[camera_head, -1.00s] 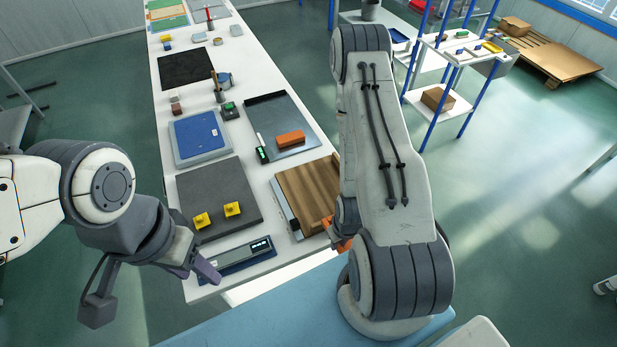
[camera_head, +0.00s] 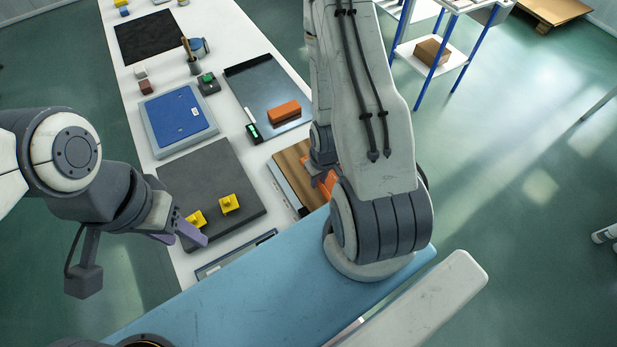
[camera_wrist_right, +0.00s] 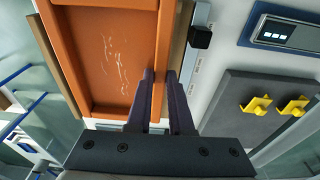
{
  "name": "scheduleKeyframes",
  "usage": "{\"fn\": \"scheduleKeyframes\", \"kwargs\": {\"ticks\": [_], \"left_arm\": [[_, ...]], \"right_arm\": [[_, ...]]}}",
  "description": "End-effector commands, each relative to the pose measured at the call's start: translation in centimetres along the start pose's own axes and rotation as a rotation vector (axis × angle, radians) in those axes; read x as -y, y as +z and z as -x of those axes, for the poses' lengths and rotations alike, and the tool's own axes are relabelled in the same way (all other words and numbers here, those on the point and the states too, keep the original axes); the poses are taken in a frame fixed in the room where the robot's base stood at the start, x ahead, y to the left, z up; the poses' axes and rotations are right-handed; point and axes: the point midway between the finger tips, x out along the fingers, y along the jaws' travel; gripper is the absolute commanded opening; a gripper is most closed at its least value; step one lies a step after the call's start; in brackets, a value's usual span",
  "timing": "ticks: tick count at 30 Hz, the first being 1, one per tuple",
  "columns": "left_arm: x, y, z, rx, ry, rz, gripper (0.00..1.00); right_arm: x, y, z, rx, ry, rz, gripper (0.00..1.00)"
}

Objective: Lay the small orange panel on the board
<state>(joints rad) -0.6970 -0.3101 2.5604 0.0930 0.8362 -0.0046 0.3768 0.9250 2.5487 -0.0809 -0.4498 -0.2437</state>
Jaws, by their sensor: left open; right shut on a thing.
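The orange panel (camera_wrist_right: 115,55) is a shallow tray-like piece with a raised rim. My right gripper (camera_wrist_right: 161,80) is shut on its rim on the right side in the wrist view. The wooden board (camera_head: 291,165) shows behind my right arm, and its brown edge (camera_wrist_right: 181,45) shows beside the panel in the wrist view. The panel overlaps the board there; I cannot tell whether they touch. In the head view only a bit of orange (camera_head: 327,184) shows, the rest hidden by my right arm. My left gripper (camera_head: 187,241) is open and empty, near the dark mat's front left.
The dark grey mat (camera_head: 205,175) carries two yellow brackets (camera_head: 229,204). A blue panel (camera_head: 180,118) lies in a grey tray behind it. An orange block (camera_head: 284,111) sits on a grey plate (camera_head: 255,85). A display device (camera_wrist_right: 286,33) lies beside the mat.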

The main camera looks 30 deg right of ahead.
Motion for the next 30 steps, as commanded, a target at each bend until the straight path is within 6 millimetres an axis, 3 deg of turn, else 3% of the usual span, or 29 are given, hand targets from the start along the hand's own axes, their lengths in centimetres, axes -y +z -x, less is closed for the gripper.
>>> {"fn": "scheduleKeyframes", "kwargs": {"ticks": [1, 3, 16, 18, 24, 30], "left_arm": [[0.1, 0.1, -2.1, 0.0, 0.0, 0.002, 0.5], [0.2, 0.2, -3.3, 0.0, 0.0, 0.004, 0.5], [0.7, 0.5, -8.9, 0.0, 0.0, 0.006, 0.5], [0.5, 0.4, -7.4, 0.0, 0.0, 0.006, 0.5], [0.5, 0.3, -6.5, -0.001, 0.0, 0.006, 0.5], [0.5, 0.3, -6.3, -0.001, 0.0, 0.006, 0.5]], "right_arm": [[-0.1, -0.4, -1.2, -0.006, 0.001, 0.002, 0.0], [-0.1, -0.8, -1.4, -0.007, 0.001, 0.003, 0.0], [-0.6, -3.5, -3.3, -0.005, 0.004, 0.003, 0.0], [-0.8, -4.5, -3.3, 0.002, 0.001, 0.001, 0.0], [-1.2, -6.7, -5.1, 0.002, 0.001, 0.003, 0.0], [-1.3, -7.4, -6.4, 0.002, 0.0, 0.001, 0.0]]}}
